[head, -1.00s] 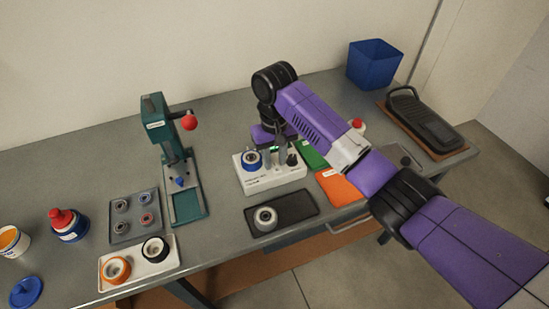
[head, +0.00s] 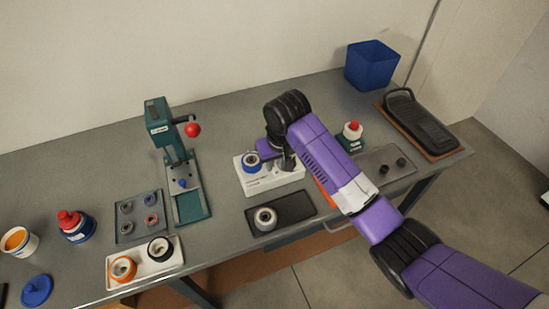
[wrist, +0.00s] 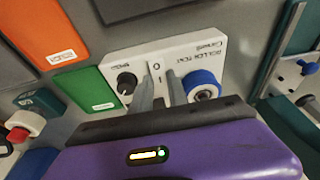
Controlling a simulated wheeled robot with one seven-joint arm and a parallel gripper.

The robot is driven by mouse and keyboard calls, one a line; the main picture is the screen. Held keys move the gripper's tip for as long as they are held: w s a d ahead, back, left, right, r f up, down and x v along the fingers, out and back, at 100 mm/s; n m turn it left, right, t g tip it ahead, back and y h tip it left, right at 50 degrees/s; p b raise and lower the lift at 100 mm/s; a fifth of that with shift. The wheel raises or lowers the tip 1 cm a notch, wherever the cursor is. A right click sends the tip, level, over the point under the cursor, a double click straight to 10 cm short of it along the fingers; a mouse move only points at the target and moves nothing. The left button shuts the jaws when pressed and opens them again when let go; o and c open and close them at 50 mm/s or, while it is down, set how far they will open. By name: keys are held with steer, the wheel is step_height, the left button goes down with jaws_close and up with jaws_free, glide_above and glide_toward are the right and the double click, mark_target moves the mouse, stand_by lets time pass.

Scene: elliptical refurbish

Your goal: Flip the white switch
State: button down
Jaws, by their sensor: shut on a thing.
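The white roller test box (head: 262,184) stands on the bench in the head view, with a blue-and-grey roller (head: 251,161) on its left part. In the wrist view the box (wrist: 205,48) shows a black knob (wrist: 126,83), 0 and I marks, and the blue roller (wrist: 201,85). The white switch (wrist: 160,76) is between the marks, mostly covered by my fingers. My gripper (wrist: 160,84) is shut on the switch, one finger on each side. In the head view my arm hides most of the gripper.
A green press with a red ball handle (head: 193,129) stands left of the box. A black tray (head: 294,212) with a grey roller lies in front. Orange and green mats (wrist: 40,37) lie beside the box. A blue bin (head: 371,66) is at the back right.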

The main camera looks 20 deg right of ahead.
mark_target(278, 175)
steer(key=shift+s, duration=0.1)
stand_by(0.3)
steer(key=c, duration=1.6)
jaws_free()
steer(key=shift+o, duration=0.2)
steer(key=b+v, duration=0.1)
steer(key=v, duration=0.6)
steer(key=shift+s+r, duration=0.2)
steer(key=shift+r, duration=0.1)
